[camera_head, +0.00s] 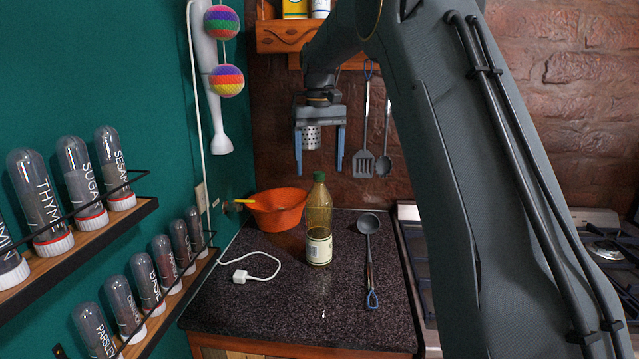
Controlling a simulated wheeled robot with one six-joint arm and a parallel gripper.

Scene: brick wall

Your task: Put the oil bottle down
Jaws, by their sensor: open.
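The oil bottle (319,222) stands upright on the dark speckled counter (290,318). It is yellowish glass with a green cap and a pale label. My gripper (320,168) is open, with its two fingers pointing down and apart. In the picture it is above the bottle's cap, and nothing shows held in it. How far the gripper is from the bottle in depth I cannot tell.
An orange bowl (277,209) is behind the bottle to the left. A ladle (369,255) lies to its right, a white cable and plug (242,275) to its left. Spice racks (95,226) line the left wall; a stove (420,240) is at right. The front counter is mostly clear.

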